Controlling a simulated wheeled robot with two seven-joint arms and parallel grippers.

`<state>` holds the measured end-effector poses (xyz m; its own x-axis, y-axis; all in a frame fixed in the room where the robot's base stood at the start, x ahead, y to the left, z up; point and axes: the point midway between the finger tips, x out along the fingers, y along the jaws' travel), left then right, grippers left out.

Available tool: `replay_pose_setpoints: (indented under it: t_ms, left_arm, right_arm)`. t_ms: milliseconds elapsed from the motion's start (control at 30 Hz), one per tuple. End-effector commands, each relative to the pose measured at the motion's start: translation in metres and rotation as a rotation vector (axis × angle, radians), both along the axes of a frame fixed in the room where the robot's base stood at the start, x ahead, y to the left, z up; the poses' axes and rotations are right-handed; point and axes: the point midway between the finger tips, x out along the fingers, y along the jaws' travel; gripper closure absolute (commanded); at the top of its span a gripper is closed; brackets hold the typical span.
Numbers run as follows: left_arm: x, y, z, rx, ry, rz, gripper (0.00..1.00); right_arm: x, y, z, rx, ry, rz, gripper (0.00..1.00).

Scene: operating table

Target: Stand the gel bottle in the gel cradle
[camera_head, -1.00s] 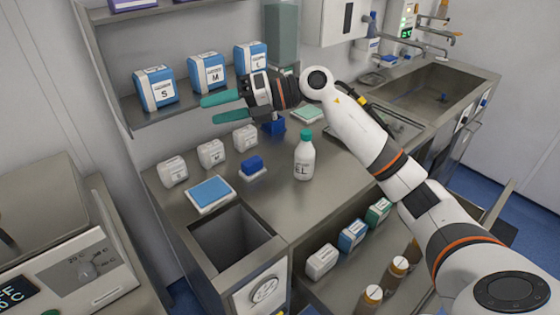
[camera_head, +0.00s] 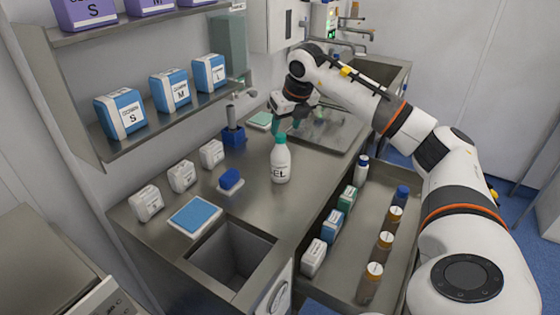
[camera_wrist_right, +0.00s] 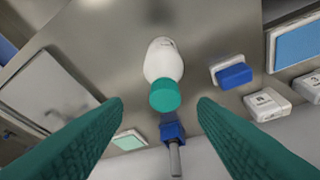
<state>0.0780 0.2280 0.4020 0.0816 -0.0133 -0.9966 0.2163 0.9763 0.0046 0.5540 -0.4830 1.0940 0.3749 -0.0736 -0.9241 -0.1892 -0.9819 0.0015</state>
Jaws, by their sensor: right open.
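The gel bottle (camera_head: 281,163) is white with a green cap and stands upright on the steel counter. It also shows in the right wrist view (camera_wrist_right: 163,62), its cap toward me. My right gripper (camera_head: 289,125) is open and empty, behind the bottle in the head view. In the wrist view its two teal fingers lie either side of the line to the cap, apart from it. A blue holder with a grey upright post (camera_head: 233,134) stands back left of the bottle; I cannot tell whether it is the gel cradle. My left gripper is not in view.
A blue block on a white base (camera_head: 230,180) is left of the bottle, near several white boxes (camera_head: 182,177) and a blue pad (camera_head: 195,215). An open bin (camera_head: 230,255) is in front. An open drawer (camera_head: 345,258) holds bottles and boxes. A sink is behind.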

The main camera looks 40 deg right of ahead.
Motion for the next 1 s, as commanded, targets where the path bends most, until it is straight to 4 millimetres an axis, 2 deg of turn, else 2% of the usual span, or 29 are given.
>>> replay_pose_setpoints:
  t_ms: [200, 400, 667, 900, 1000]
  left_arm:
    - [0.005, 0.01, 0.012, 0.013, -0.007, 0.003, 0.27]
    - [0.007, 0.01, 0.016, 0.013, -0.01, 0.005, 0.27]
    - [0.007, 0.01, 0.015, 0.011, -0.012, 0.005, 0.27]
    - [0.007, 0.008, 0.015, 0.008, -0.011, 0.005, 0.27]
    - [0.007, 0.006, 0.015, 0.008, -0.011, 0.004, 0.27]
  right_arm:
    - [0.01, 0.002, -0.024, 0.001, 0.005, 0.001, 0.47]
    - [0.019, 0.001, -0.047, 0.001, 0.001, 0.0, 0.47]
    - [0.02, 0.001, -0.049, 0.001, 0.0, 0.001, 0.47]
    - [0.02, 0.001, -0.049, 0.001, 0.0, 0.001, 0.86]
    - [0.02, 0.001, -0.049, 0.001, 0.0, 0.001, 1.0]
